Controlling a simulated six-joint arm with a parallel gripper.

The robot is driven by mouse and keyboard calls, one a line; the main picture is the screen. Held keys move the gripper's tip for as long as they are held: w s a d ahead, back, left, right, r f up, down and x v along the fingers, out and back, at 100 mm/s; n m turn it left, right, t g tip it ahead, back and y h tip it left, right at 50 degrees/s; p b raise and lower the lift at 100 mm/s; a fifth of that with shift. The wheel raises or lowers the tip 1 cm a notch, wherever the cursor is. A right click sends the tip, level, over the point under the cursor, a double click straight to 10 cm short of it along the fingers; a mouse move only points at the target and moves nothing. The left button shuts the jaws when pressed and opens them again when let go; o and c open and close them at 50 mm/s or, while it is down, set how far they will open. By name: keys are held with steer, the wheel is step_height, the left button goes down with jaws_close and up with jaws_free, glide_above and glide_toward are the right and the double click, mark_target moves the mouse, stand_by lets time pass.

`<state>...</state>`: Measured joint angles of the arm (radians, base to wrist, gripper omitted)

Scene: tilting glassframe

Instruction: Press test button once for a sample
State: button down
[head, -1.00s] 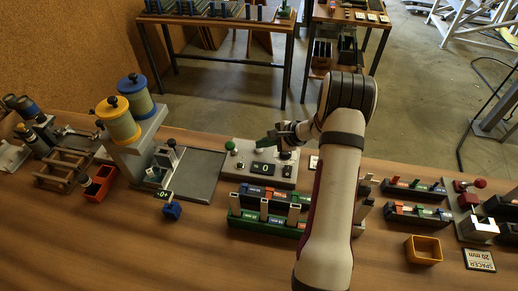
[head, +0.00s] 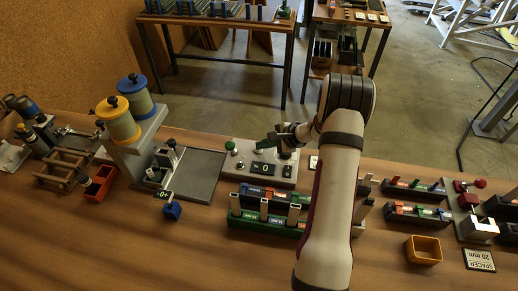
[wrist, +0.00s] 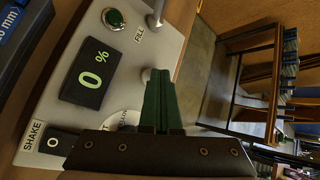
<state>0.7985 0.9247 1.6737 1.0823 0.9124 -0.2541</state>
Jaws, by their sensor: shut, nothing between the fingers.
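The control panel (head: 238,176) is a light grey box on the bench, and my gripper (head: 262,145) is over its back part. In the wrist view the panel face (wrist: 150,48) carries a green round button (wrist: 114,18) beside a FILL label, a dark display (wrist: 90,74) reading 0 %, and a switch marked SHAKE (wrist: 56,145). A round white label (wrist: 121,119) is partly hidden by my gripper, and its lettering is only partly readable. No button marked test can be made out. My green fingers (wrist: 158,80) are together and empty; I cannot tell if they touch the panel.
Racks with coloured parts (head: 268,212) stand in front of the panel. A grey plate (head: 200,173) and a device with yellow and blue spools (head: 118,122) stand to the left. A yellow bin (head: 424,250) is at the right. The front left bench is clear.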

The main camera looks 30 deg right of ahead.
mark_target(263, 151)
steer(key=shift+r, duration=0.75)
steer(key=shift+r, duration=2.5)
